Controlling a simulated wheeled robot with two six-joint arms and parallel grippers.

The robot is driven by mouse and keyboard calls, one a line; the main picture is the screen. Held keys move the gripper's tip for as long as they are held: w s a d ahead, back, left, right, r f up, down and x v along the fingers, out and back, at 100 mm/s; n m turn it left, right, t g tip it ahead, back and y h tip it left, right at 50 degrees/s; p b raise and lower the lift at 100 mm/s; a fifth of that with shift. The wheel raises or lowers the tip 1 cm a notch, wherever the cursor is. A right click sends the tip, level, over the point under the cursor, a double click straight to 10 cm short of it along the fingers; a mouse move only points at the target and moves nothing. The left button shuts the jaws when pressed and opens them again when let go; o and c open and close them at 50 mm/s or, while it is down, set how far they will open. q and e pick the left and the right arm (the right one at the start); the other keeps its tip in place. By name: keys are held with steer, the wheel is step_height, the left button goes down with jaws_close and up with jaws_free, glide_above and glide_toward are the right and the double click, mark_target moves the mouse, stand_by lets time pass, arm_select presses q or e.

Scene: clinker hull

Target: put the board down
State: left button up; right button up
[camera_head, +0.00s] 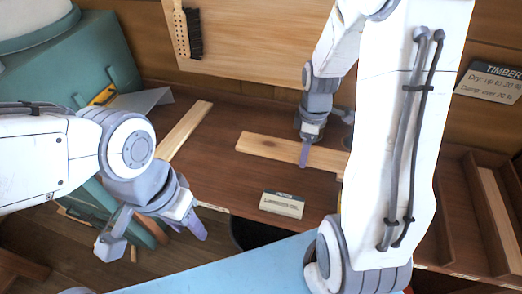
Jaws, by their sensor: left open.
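A pale wooden board (262,146) lies across the dark brown bench top in the middle of the view. Its right end is hidden behind my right arm. My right gripper (322,134) is at this board, with a purple-tipped finger in front of the wood; I cannot tell whether it grips it. Another pale board (186,128) lies at a slant on the bench, further left. My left gripper (152,232) is open and empty, in front of the bench's left front edge, clear of both boards.
A small label card (282,204) stands near the bench's front edge. A timber sign (492,82) is on the right wall. A brush (188,32) hangs on the back panel. Wooden dividers (490,215) stand at the right. The bench between the two boards is clear.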

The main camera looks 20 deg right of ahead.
steer(key=p, duration=0.2)
glide_above(271, 166)
step_height(271, 166, down, 6)
steer(key=shift+d+r, duration=0.1)
steer(key=shift+r, duration=0.1)
steer(key=shift+f, duration=0.2)
step_height(271, 166, down, 3)
steer(key=shift+f+p, duration=0.15)
steer(key=shift+p, duration=0.2)
steer(key=shift+f, duration=0.25)
steer(key=shift+f, duration=0.2)
steer(key=o, duration=1.5)
steer(key=shift+r, duration=0.1)
